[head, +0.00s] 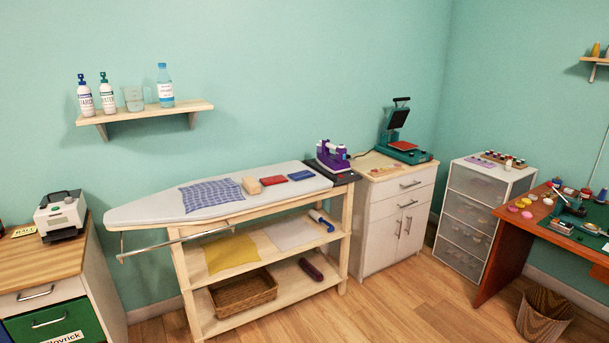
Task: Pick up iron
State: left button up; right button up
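A purple and white iron (332,156) stands on a dark rest at the right end of the ironing board (150,208). Nothing is touching it. A green press-like machine (402,145) stands on the white cabinet to its right. Neither of my grippers shows in the head view.
On the board lie a blue checked cloth (212,194), a tan block (251,185), a red item (273,180) and a blue item (301,175). Shelves below hold a yellow cloth (231,252) and a basket (243,291). A wooden desk (500,247) stands right.

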aim_at(334, 164)
jog(key=i+l+z, duration=0.1)
jog(key=i, duration=0.3)
jog(key=i+l+z, duration=0.15)
jog(key=i+l, duration=0.15)
jog(key=i+l+z, duration=0.1)
jog(key=i, duration=0.45)
